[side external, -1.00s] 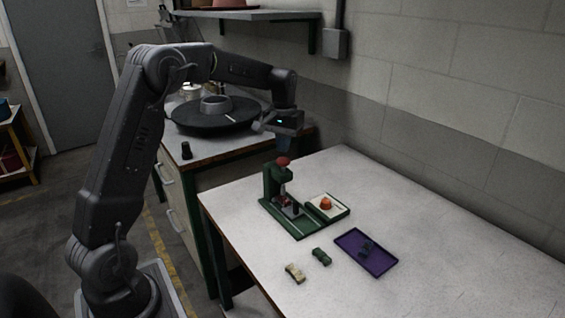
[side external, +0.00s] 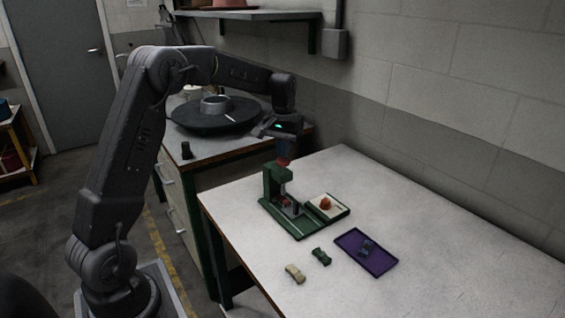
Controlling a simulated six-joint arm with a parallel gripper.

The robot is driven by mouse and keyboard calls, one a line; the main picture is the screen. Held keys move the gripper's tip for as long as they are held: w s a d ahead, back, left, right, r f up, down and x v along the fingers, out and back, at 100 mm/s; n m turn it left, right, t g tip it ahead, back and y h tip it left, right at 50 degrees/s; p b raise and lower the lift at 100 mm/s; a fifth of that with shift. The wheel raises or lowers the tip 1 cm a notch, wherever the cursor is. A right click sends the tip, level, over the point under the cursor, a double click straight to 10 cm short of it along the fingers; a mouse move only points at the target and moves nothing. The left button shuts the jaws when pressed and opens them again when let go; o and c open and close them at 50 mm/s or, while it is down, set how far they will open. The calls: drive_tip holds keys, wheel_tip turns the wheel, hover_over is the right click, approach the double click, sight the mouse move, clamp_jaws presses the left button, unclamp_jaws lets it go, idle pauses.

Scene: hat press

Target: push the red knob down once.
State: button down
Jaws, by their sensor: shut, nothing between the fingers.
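The red knob (side external: 283,162) sits on top of the small green press (side external: 272,188), which stands upright near the table's back left corner. My gripper (side external: 284,154) points straight down right above the knob, its shut fingertips at or very close to the knob's top. I cannot tell for sure whether they touch. The fingers are dark and partly blend with the background. A small dark red part (side external: 287,203) lies under the press head on the green base.
A white pad (side external: 336,208) with an orange piece (side external: 325,203) is on the base's right side. A purple tray (side external: 352,256) holds a dark piece. A cream piece (side external: 295,273) and a dark green piece (side external: 321,256) lie in front. The table's right side is clear.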

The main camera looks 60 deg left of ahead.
drive_tip(key=shift+f, duration=1.2)
drive_tip(key=shift+r, duration=1.7)
wheel_tip(320, 180, up, 7)
idle(4.2)
